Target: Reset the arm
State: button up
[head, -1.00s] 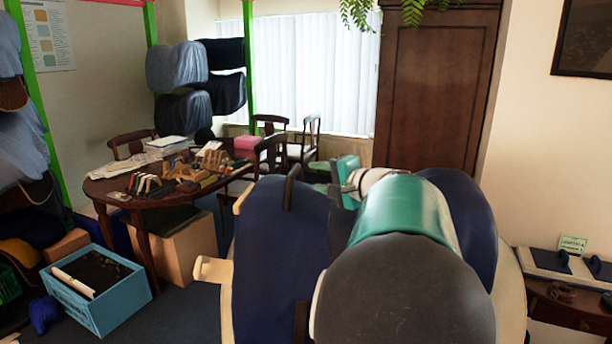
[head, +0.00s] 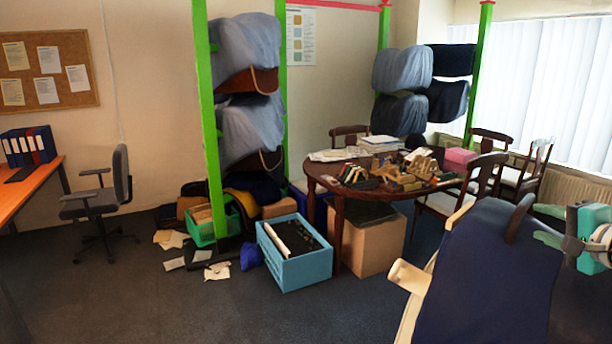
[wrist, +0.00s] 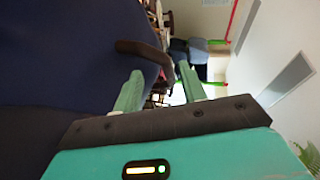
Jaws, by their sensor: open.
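My gripper (wrist: 160,90) is open in the wrist view, with its two pale green fingers apart and nothing seen held between them. It also shows at the right edge of the head view (head: 547,223), where its teal body is partly cut off. A large navy surface (head: 492,275) with cream edging is close to the gripper, and it fills the left of the wrist view (wrist: 60,65). A dark brown curved piece (head: 519,217) stands up from it, close beside the fingers; I cannot tell whether they touch. Most of my arm is out of view.
A wooden table (head: 340,194) carries several tools and papers, with chairs around it. A blue crate (head: 306,271), a cardboard box (head: 372,245) and a green rack (head: 208,140) stand nearby. An office chair (head: 103,200) is at left. The floor at front left is open.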

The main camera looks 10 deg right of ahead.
jog(key=a+f+n+g+y, duration=0.2)
jog(key=a+f+n+g, duration=0.15)
jog(key=a, duration=1.05)
jog(key=a+f+n+g+y, duration=0.25)
jog(key=a+f+n, duration=0.25)
jog(key=a, duration=0.9)
jog(key=s+a+f+n+g+h, duration=0.3)
jog(key=s+a+f+n, duration=0.4)
jog(key=s+a, duration=0.3)
jog(key=shift+s+a+f+n+g+h, duration=0.35)
jog(key=shift+s+n+h, duration=0.3)
jog(key=shift+s, duration=0.25)
jog(key=shift+r, duration=0.1)
jog(key=shift+c, duration=0.5)
jog(key=shift+d, duration=0.1)
jog(key=shift+d, duration=0.2)
